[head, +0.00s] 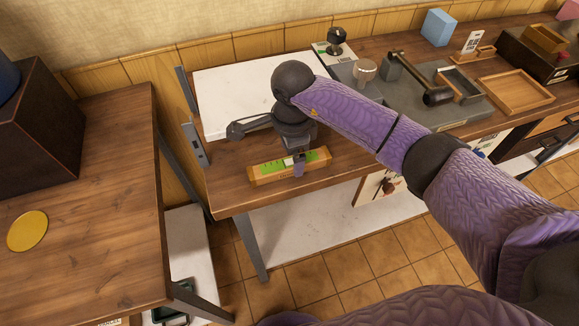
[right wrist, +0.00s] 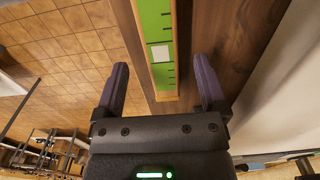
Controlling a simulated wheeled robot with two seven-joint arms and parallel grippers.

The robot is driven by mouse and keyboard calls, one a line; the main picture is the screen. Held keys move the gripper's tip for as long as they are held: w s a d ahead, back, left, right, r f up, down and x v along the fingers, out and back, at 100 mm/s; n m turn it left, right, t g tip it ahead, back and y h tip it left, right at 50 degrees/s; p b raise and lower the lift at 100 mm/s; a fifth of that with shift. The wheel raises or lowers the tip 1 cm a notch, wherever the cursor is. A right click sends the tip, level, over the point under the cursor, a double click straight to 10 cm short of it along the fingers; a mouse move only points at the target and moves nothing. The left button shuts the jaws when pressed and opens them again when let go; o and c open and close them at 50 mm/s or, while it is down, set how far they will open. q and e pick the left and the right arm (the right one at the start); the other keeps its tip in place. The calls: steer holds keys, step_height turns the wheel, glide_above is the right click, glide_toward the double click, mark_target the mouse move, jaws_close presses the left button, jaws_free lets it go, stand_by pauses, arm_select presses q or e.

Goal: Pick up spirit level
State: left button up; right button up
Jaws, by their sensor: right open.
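The spirit level (head: 268,171) is a wooden bar with a green face and a pale window. It lies near the front edge of the workbench in the head view. My right gripper (head: 297,163) is over its right half, with one purple finger visible on the near side. In the right wrist view the level (right wrist: 156,25) runs from the top edge to an end between the two spread fingers of the right gripper (right wrist: 160,76). Gaps show on both sides, and the gripper is open and empty. My left gripper is out of view.
A white board (head: 225,88) lies behind the level. A dark press-like fixture (head: 440,92), a grey cup (head: 364,70) and a wooden tray (head: 515,93) stand to the right. A separate table with a yellow disc (head: 27,231) is at left, across a gap.

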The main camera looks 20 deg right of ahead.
mark_target(290, 162)
steer(key=f, duration=0.3)
steer(key=shift+a+f+b, duration=0.2)
steer(key=shift+f+b, duration=0.05)
steer(key=shift+b, duration=0.05)
steer(key=shift+w, duration=0.1)
jaws_close()
